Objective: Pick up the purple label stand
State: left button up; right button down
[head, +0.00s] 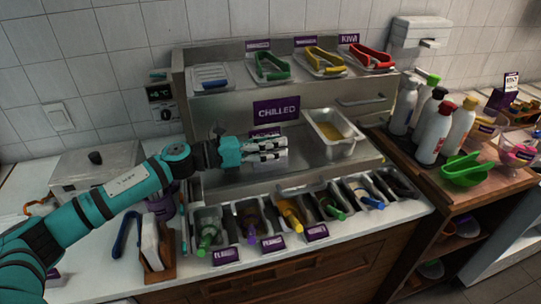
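Several purple label stands are in the head view. Three stand along the counter's front edge: a left one (226,255), a middle one (273,243) and a right one (316,232). A larger purple sign reading CHILLED (276,108) is on the metal unit. Small purple labels (258,45) stand on the top shelf, one of them reading KIWI (349,38). My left gripper (284,149) reaches over the metal unit, below the CHILLED sign and above the front bins. Its fingers lie close together, and I see nothing held. My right gripper is not in view.
Topping bins (250,222) with coloured-handled tools line the counter front. A metal pan (333,132) sits right of my gripper. Trays with tongs (270,67) are on the top shelf.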

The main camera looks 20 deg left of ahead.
pick_arm(q)
jog(key=shift+a, duration=0.1)
jog(key=shift+c, duration=0.3)
jog(key=shift+c, duration=1.2)
grip_shut()
jog(key=shift+r, duration=0.1)
